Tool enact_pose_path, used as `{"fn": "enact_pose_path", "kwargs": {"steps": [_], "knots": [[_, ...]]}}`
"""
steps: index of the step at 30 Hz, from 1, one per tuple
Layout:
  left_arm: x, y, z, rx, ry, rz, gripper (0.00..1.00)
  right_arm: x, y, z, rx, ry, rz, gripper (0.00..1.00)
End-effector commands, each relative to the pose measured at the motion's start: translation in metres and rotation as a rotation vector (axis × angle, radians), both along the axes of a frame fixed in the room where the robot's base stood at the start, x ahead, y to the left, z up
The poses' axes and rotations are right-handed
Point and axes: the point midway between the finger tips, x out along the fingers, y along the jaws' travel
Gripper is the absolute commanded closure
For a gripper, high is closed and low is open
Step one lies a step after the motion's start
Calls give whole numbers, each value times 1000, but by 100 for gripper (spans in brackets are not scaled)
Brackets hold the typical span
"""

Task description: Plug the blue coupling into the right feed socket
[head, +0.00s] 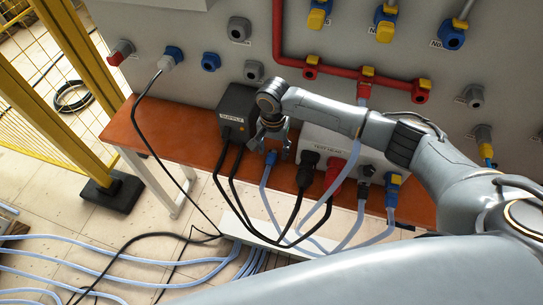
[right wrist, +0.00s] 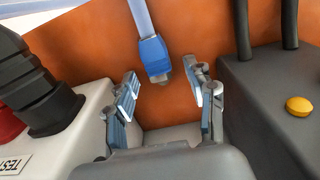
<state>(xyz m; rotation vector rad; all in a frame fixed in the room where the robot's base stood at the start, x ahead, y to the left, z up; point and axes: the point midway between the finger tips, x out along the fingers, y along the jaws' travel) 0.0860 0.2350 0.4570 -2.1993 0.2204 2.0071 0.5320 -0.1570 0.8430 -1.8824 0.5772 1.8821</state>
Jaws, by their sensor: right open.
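The blue coupling (head: 270,158), on a light blue hose, is at the bench between the black supply box and the white test box. It also shows in the right wrist view (right wrist: 154,56), over the orange bench top, with its grey nose toward the gripper. My right gripper (head: 271,146) is open above the coupling. In the right wrist view the gripper's fingers (right wrist: 161,82) are apart, one on each side of the coupling's nose, with visible gaps. I cannot tell which socket is the right feed socket. My left gripper is not in view.
The supply box (head: 237,112) and its black cables stand close left of the gripper. The white test box (head: 325,145), with black and red plugs, stands close right. Behind are a grey panel (head: 190,30) with several sockets and a red pipe (head: 330,70). A yellow fence stands left.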

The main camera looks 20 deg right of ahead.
Motion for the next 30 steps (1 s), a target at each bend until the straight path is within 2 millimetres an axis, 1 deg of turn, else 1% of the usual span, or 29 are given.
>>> {"fn": "enact_pose_path", "kwargs": {"steps": [1, 4, 13, 14, 15, 20, 21, 22, 30], "knots": [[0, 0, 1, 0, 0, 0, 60, -1, 0, -5, -2, 3, 0, 45], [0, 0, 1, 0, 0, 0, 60, 0, 0, -10, 0, 0, 1, 45], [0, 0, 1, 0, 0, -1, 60, -1, 0, -11, 0, 0, 2, 45], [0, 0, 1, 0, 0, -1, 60, -1, 0, -11, 0, 0, 2, 47], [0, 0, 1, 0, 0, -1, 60, -1, 0, -11, 0, 0, 2, 55], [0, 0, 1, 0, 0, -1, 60, -1, 0, -11, 0, 0, 1, 88], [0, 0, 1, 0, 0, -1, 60, -1, 0, -11, 0, 0, 1, 96], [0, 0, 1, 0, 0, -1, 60, -1, 0, -11, 0, 0, 1, 100], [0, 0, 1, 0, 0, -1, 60, 0, 0, -10, 0, 0, 1, 100]]}}
